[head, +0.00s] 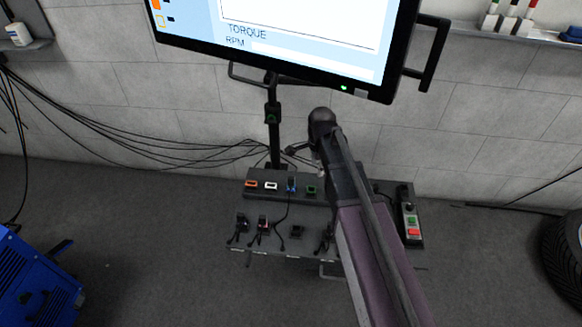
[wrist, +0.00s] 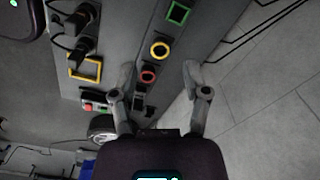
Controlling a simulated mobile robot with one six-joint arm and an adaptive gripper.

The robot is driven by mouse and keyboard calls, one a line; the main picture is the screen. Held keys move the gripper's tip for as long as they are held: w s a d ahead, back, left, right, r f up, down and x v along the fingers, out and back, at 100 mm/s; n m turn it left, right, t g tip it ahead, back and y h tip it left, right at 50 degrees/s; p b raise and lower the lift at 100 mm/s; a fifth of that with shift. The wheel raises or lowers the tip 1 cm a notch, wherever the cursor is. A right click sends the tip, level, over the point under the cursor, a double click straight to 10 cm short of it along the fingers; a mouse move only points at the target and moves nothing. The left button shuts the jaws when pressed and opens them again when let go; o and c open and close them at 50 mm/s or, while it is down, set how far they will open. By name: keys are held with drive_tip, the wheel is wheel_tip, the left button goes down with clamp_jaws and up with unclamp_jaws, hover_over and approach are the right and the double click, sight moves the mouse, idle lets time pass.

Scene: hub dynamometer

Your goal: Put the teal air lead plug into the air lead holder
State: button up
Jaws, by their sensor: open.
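In the wrist view my gripper (wrist: 158,70) is open, its two fingers apart, with a red ring-shaped socket (wrist: 147,78) showing near the left fingertip and nothing held. No plug shows clearly as teal. Black plugs on leads (wrist: 78,30) sit at the upper left of the wrist view, one by a yellow square frame (wrist: 86,77). In the head view several dark plugs hang along the console front, including one at the far left (head: 241,226). I cannot tell which place is the air lead holder. My arm hides the console's right middle.
The console (head: 231,184) carries orange, white, blue and green sockets. A control box (head: 411,222) with green and red buttons stands at its right. A large screen (head: 280,35) hangs above. A blue machine (head: 40,285) and a tyre (head: 562,245) flank open floor.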

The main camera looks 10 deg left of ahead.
sight(291, 178)
drive_tip(key=w+a+m, duration=0.1)
drive_tip(key=a, duration=0.1)
drive_tip(key=a+f+m+b, duration=0.1)
drive_tip(key=a+m, duration=0.1)
drive_tip(key=a, duration=0.1)
drive_tip(key=w+a+f+m+b, duration=0.1)
drive_tip(key=a, duration=0.2)
drive_tip(key=shift+w+f+m, duration=0.25)
drive_tip(key=shift+w+m, duration=0.05)
drive_tip(key=shift+w, duration=0.05)
drive_tip(key=shift+a+m, duration=0.3)
drive_tip(key=shift+a, duration=0.15)
drive_tip(key=shift+f, duration=0.2)
wheel_tip(291, 178, down, 9)
drive_tip(key=b, duration=0.9)
drive_tip(key=shift+r, duration=0.15)
clamp_jaws()
